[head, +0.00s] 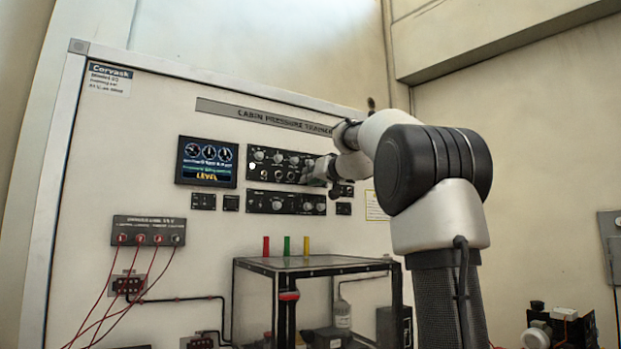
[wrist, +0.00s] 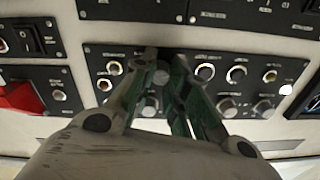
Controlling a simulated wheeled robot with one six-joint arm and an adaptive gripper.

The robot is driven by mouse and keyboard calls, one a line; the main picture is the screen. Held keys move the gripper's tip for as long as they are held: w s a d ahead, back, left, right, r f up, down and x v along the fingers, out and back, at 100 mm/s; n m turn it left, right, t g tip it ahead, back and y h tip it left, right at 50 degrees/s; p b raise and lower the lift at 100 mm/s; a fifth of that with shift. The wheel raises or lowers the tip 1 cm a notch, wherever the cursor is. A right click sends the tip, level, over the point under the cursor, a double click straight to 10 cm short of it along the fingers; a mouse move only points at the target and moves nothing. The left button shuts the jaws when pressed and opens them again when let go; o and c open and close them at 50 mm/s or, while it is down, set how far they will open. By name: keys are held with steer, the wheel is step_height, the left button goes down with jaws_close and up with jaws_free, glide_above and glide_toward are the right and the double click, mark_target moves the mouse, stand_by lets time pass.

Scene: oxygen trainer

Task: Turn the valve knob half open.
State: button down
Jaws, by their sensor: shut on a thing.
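The valve knob (wrist: 161,77) is a small grey round knob on a black control panel (wrist: 130,62). In the wrist view it sits between the two fingertips of my gripper (wrist: 163,64), which is shut on it. Another grey knob (wrist: 150,106) shows between the fingers, closer to the palm. In the head view my gripper (head: 318,172) reaches the right end of the upper knob panel (head: 262,170), and my own wrist hides the held knob. I cannot read the knob's turn angle or its label.
Several other knobs, such as a grey one (wrist: 205,71), sit close beside the fingers. A red switch (wrist: 18,97) is on the neighbouring panel. A display (head: 207,162) is left of the knob panel. A clear box (head: 310,263) with coloured posts stands below.

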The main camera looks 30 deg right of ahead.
steer(key=m, duration=2.3)
steer(key=shift+f+h, duration=0.1)
steer(key=shift+h, duration=0.3)
steer(key=c, duration=1.4)
jaws_free()
steer(key=shift+o, duration=0.2)
steer(key=shift+s, duration=0.1)
